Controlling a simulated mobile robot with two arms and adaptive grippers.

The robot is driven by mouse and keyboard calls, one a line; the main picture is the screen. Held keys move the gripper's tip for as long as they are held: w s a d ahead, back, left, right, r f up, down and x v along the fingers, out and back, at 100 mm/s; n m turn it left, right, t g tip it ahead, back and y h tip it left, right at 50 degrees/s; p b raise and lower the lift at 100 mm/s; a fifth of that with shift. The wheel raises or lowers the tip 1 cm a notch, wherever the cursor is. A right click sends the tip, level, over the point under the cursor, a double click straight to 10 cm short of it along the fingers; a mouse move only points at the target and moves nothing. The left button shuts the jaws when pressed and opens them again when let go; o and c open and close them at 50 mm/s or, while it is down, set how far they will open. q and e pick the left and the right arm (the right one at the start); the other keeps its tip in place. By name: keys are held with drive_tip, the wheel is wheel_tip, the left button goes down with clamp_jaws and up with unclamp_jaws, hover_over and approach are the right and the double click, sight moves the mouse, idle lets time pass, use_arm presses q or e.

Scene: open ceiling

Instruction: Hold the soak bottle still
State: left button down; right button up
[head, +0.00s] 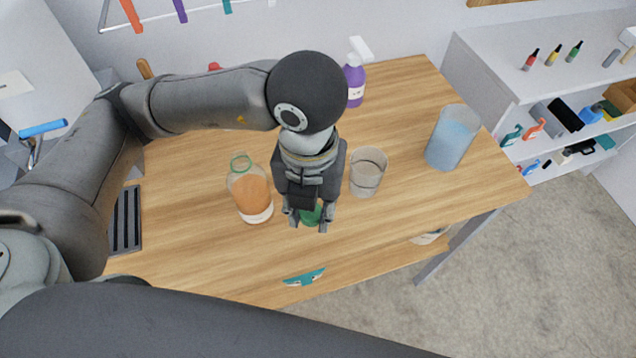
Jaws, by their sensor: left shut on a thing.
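A clear bottle with orange liquid (253,196), most likely the soak bottle, stands upright on the wooden table (400,95). It has a green ring at its neck and a pale band at its base, and its top looks open. My left gripper (309,224) is just right of the bottle, apart from it, pointing down. It is shut on a small green thing (312,216), perhaps a cap, mostly hidden between the fingers. My right gripper is not in view.
A clear empty glass (367,172) stands close right of my left gripper. A larger container of blue liquid (452,138) is near the table's right edge. A purple spray bottle (355,85) stands behind. A teal item (304,278) lies at the front edge.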

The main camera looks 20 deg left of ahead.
use_arm(q)
drive_tip(key=shift+s+d+f+n, duration=0.1)
drive_tip(key=shift+s+d+n, duration=0.1)
drive_tip(key=shift+n, duration=0.6)
drive_tip(key=shift+w, duration=0.15)
drive_tip(key=w+a+f+p, duration=0.1)
drive_tip(key=w+f, duration=0.2)
drive_tip(key=w, duration=0.1)
drive_tip(key=w+a+f+p, duration=0.1)
drive_tip(key=w+a+f, duration=0.1)
drive_tip(key=w+f, duration=0.1)
drive_tip(key=w+a+f+p, duration=0.1)
drive_tip(key=w+a+f, duration=0.1)
drive_tip(key=w+f, duration=0.1)
drive_tip(key=shift+w+a, duration=0.25)
drive_tip(key=shift+w, duration=0.6)
drive_tip(key=shift+w+f, duration=0.15)
drive_tip(key=shift+f, duration=0.05)
drive_tip(key=f+p, duration=0.2)
drive_tip(key=f, duration=0.1)
drive_tip(key=shift+w+a, duration=0.15)
drive_tip(key=shift+a, duration=0.05)
drive_tip(key=shift+f, duration=0.35)
